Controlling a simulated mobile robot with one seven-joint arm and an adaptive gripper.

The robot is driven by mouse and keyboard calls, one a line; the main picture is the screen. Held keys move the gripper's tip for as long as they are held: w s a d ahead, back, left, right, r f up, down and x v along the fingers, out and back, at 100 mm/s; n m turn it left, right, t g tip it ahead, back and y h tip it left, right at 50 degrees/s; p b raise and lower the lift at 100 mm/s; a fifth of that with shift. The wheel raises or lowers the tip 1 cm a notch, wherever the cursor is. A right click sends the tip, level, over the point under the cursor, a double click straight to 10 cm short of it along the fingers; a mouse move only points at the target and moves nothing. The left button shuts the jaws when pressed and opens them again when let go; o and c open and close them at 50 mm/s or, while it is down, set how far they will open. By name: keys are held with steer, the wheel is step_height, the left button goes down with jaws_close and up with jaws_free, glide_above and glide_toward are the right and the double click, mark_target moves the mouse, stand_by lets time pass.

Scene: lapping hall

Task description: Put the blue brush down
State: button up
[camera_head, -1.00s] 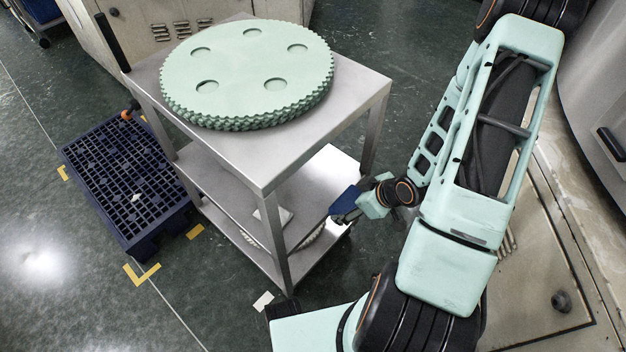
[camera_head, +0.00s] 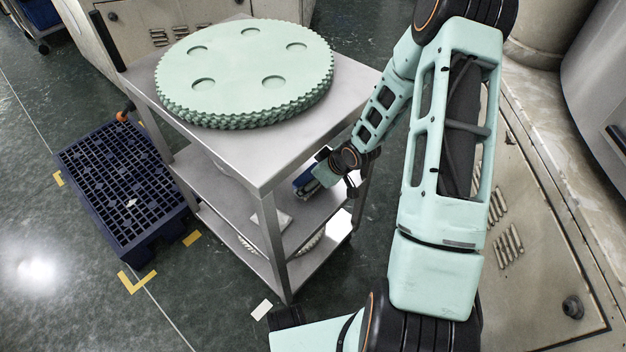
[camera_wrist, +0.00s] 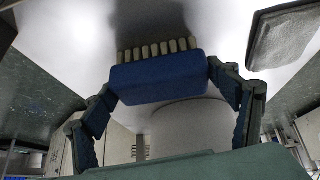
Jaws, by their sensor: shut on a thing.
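The blue brush (camera_wrist: 158,80) is in the wrist view, a blue block with a row of pale bristles at its upper edge in the picture. My gripper (camera_wrist: 163,86) is shut on it, one finger at each end. The bristles face the pale shelf surface; whether they touch it I cannot tell. In the head view my gripper (camera_head: 312,182) reaches in from the right between the top and the middle shelf (camera_head: 236,200) of the metal cart. Only a bit of the blue brush (camera_head: 303,184) shows there, partly hidden by my gripper.
Green toothed discs (camera_head: 246,75) lie stacked on the cart's top (camera_head: 290,150). A grey pad (camera_wrist: 284,38) lies on the shelf near the brush. A white round object (camera_wrist: 190,122) shows behind the brush. A dark blue pallet (camera_head: 122,190) is on the floor at left.

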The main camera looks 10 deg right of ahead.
steer(key=o, duration=1.3)
steer(key=p+v, duration=0.5)
steer(key=v, duration=0.7)
steer(key=shift+d, duration=0.15)
